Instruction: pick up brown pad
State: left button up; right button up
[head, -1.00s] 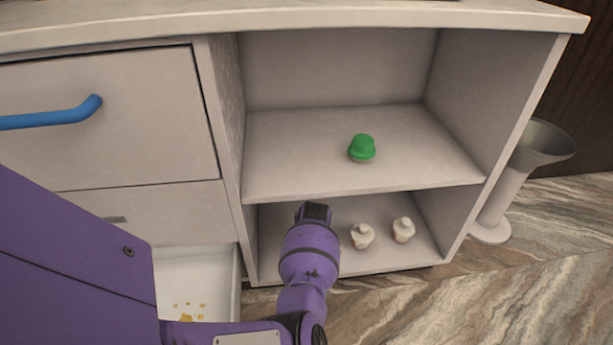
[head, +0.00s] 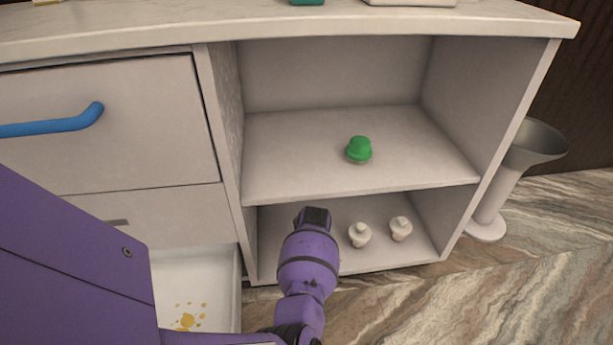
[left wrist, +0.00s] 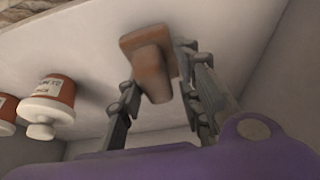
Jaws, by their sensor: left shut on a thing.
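The brown pad (left wrist: 150,62) shows in the left wrist view as a flat brown block with a stubby grip. My left gripper (left wrist: 158,88) is shut on it, with a dark finger on each side of the grip. The pad is by the pale shelf surface; I cannot tell whether it touches it. In the head view my purple left arm reaches into the lower shelf (head: 350,208), and its wrist hides the fingers and the pad. My right gripper is not in view.
Two white-topped brown jars (head: 360,234) (head: 400,228) stand right of my wrist; one shows its label in the wrist view (left wrist: 52,98). A green-topped item (head: 358,149) sits on the upper shelf (head: 290,150). An open drawer (head: 205,275) is at lower left.

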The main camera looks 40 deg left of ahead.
pick_arm(q)
jog(key=s+d+p, duration=0.5)
jog(key=s+d, duration=0.5)
jog(key=d, duration=0.1)
jog(key=shift+d, duration=0.4)
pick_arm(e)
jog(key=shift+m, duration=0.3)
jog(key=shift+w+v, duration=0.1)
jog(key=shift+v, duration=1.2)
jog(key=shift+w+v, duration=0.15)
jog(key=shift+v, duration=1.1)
pick_arm(q)
jog(key=shift+r, duration=0.1)
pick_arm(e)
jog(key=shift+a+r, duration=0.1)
